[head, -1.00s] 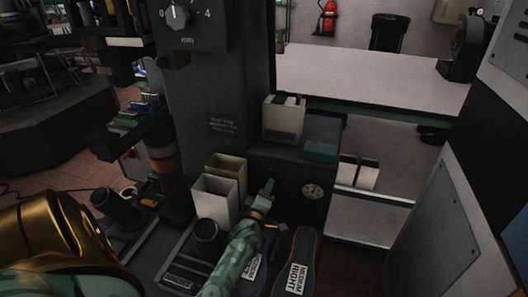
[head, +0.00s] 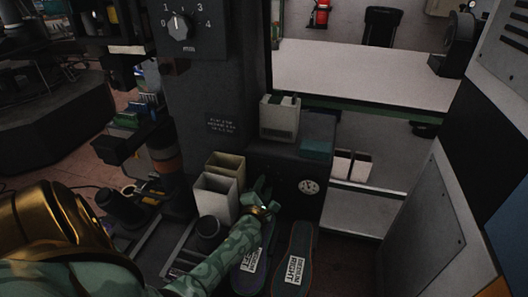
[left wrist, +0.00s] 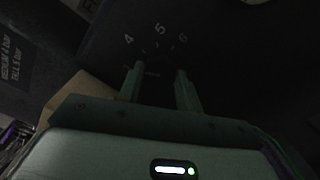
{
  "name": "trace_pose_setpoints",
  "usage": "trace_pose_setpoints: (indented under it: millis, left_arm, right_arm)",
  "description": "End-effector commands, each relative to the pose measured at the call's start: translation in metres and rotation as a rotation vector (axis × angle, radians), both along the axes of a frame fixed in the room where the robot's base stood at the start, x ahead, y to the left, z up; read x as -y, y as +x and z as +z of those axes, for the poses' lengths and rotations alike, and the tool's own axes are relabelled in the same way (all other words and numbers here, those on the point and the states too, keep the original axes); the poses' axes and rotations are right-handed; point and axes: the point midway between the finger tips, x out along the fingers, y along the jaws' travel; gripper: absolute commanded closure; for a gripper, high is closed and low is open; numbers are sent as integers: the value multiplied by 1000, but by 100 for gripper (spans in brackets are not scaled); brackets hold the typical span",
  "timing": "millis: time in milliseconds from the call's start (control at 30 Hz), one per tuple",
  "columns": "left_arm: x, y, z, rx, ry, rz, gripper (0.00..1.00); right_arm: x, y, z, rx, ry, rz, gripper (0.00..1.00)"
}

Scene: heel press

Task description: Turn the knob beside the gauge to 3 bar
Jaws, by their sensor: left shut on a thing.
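The round white gauge (head: 309,187) sits on the dark front of the press base; its needle is too small to read. My left gripper (head: 262,192) is at this dark panel, just left of the gauge. In the left wrist view its two fingers (left wrist: 160,85) point at a dark dial face with the white numbers 4, 5 and 6 (left wrist: 157,36) above them. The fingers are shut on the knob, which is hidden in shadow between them. The knob's pointer cannot be made out. My right gripper is not in view.
Above is another dial in mm (head: 180,27). Two open cream boxes (head: 215,197) and a dark cylinder (head: 209,232) stand left of my gripper. Insoles, one marked RIGHT (head: 294,262), lie below the panel. A cream container (head: 280,117) stands on the base.

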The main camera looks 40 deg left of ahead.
Motion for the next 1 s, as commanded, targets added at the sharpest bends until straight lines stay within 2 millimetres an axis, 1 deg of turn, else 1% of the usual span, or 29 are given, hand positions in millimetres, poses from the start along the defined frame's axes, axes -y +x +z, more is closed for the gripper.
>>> trace_pose_setpoints:
  millis: [33,333,900,933,967,1000]
  left_arm:
    - [1,-1,-3,7,-25,-2,88]
    - [1,-1,-3,68,-134,-2,88]
    - [2,-1,-3,83,-162,-2,88]
    - [2,-1,-2,82,-161,-2,62]
    - [2,-1,-2,82,-161,-2,54]
    - [2,0,-2,84,-161,-2,43]
  right_arm:
    - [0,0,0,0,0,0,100]
    - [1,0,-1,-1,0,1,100]
    - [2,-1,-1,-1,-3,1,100]
    - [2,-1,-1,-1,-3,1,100]
    - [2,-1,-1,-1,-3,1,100]
    - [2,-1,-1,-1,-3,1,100]
